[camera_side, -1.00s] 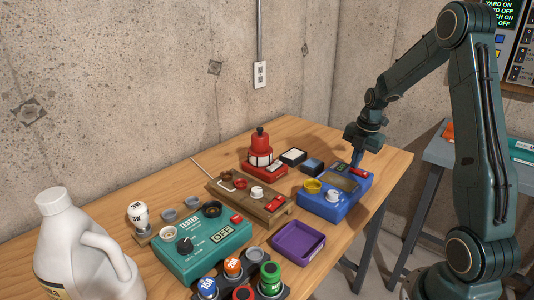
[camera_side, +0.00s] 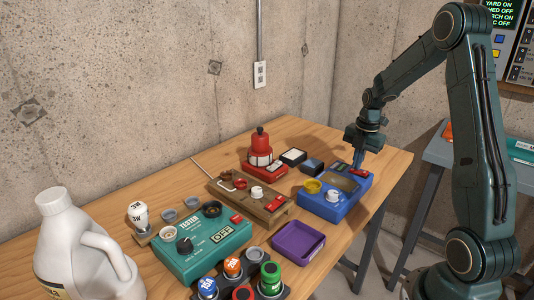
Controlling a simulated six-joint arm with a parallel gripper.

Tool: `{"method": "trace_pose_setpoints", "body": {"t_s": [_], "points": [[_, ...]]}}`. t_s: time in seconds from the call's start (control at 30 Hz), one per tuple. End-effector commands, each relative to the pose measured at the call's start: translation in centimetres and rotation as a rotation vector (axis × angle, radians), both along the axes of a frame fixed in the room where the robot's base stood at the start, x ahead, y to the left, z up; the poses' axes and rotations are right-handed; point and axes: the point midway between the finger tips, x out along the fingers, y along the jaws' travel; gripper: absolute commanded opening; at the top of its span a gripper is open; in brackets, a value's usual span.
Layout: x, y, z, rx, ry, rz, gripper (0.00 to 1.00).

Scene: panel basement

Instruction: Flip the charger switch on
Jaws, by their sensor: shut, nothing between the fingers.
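The blue box (camera_side: 325,205), which looks like the charger, stands near the right end of the wooden table. It carries a red switch (camera_side: 360,172) at its back right corner, a small dark display, a tan panel (camera_side: 341,183), a yellow ring (camera_side: 312,186) and a white round part (camera_side: 332,196). My gripper (camera_side: 357,164) is shut and empty, pointing down at the red switch. Its fingertips are at or just above the switch; I cannot tell whether they touch. The switch's exact tilt is too small to read.
Left of the blue box are a wooden board (camera_side: 235,204) with a red switch, a red lantern-like object (camera_side: 260,147) and a teal tester (camera_side: 205,248) reading OFF. A purple tray (camera_side: 299,242) lies in front. A white jug (camera_side: 75,255) stands front left.

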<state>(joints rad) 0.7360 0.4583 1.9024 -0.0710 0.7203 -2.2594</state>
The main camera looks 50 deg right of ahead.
Motion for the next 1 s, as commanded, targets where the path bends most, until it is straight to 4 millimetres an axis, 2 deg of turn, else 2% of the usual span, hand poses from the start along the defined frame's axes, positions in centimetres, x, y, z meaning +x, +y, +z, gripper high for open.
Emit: {"method": "trace_pose_setpoints", "body": {"t_s": [0.23, 0.7, 0.87, 1.0], "points": [[-0.6, 0.0, 0.2, 0.000, 0.000, 0.001, 0.00], [-0.7, 0.0, 0.4, 0.000, -0.001, 0.000, 0.00], [-0.5, 0.0, 1.3, -0.001, -0.002, 0.001, 0.00], [-0.3, 0.0, 2.8, -0.003, -0.003, 0.001, 0.00]]}}
